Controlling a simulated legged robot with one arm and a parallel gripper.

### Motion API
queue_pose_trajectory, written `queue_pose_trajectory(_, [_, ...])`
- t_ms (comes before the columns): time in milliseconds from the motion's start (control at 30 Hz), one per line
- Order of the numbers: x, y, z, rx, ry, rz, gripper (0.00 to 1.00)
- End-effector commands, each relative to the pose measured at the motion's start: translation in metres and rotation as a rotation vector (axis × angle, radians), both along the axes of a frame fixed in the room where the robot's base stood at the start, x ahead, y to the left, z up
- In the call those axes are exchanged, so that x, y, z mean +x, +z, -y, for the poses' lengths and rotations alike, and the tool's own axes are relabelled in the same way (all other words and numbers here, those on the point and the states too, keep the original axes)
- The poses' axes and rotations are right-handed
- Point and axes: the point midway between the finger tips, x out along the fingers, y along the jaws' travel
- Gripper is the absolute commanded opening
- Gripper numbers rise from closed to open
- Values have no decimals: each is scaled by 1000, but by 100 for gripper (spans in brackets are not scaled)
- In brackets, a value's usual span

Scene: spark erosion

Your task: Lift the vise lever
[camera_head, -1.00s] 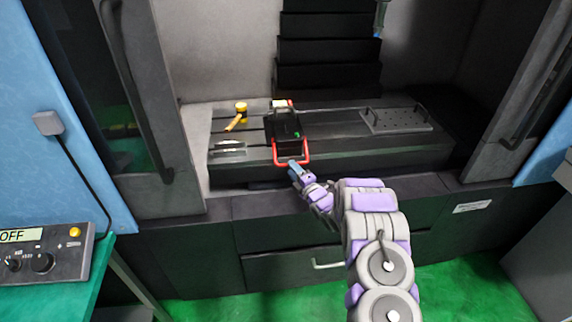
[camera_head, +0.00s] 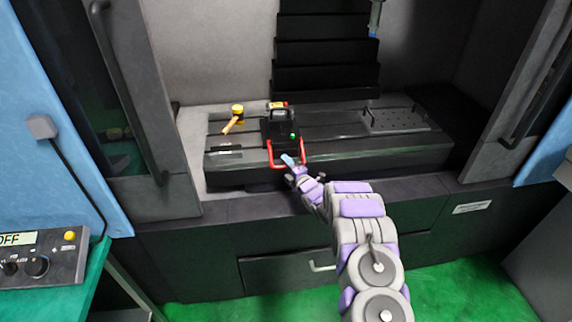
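The vise (camera_head: 279,127) is a dark block on the machine's slotted bed, with a small green spot on its right side. Its red U-shaped lever (camera_head: 270,158) hangs at the front, over the bed's front edge. My gripper (camera_head: 290,160) is just right of the lever's lower part, with a light blue tip towards it. I cannot tell whether the tip touches the lever. The fingers are too small to show whether they are open or shut.
A yellow mallet (camera_head: 236,116) lies on the bed left of the vise. A perforated plate (camera_head: 396,120) sits at the right. Open machine doors stand at both sides (camera_head: 125,90). A control box (camera_head: 42,257) is at lower left.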

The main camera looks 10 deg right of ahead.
Motion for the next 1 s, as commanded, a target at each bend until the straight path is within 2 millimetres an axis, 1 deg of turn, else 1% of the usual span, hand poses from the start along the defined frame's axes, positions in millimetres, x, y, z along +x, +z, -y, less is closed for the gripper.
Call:
queue_pose_trajectory(33, [0,0,-2,-1,1,0,20])
queue_pose_trajectory(233, [0,-1,-4,-3,3,-2,1])
queue_pose_trajectory(267, [0,-1,-5,-3,4,-2,0])
queue_pose_trajectory(700, [-1,-3,-10,-6,12,-8,0])
queue_pose_trajectory(1000, [-4,-1,-13,-8,15,-44,0])
